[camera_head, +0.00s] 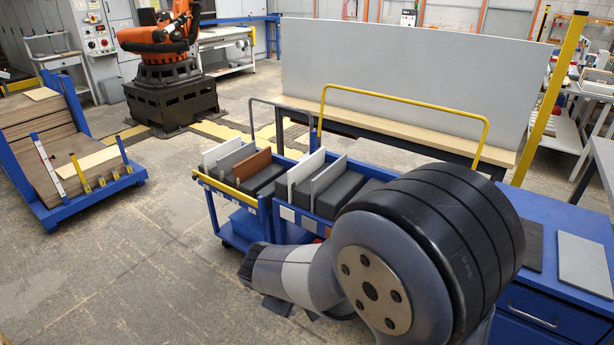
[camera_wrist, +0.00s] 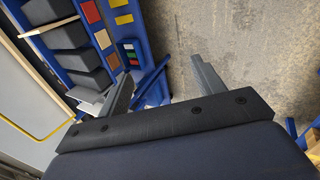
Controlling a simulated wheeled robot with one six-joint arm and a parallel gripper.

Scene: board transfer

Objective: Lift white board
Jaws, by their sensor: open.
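A white board (camera_head: 221,152) stands upright at the back left of the left blue cart (camera_head: 236,196), beside a grey board (camera_head: 237,158) and a brown board (camera_head: 252,165). A second white board (camera_head: 305,168) stands upright in the right blue cart (camera_head: 300,221), beside a light grey board (camera_head: 328,176). My gripper (camera_wrist: 163,85) is open in the wrist view, with its two grey fingers apart and nothing held between them. Dark blocks in a blue cart lie to its upper left there. I cannot clearly make out a white board in the wrist view. My arm hides part of the right cart in the head view.
A yellow rail (camera_head: 405,100) rises over the right cart. A long table with a tall grey panel (camera_head: 410,80) stands behind. A blue cabinet (camera_head: 565,215) with two flat plates is at right. A blue rack (camera_head: 95,190) with brown sheets is at left. The floor at front left is clear.

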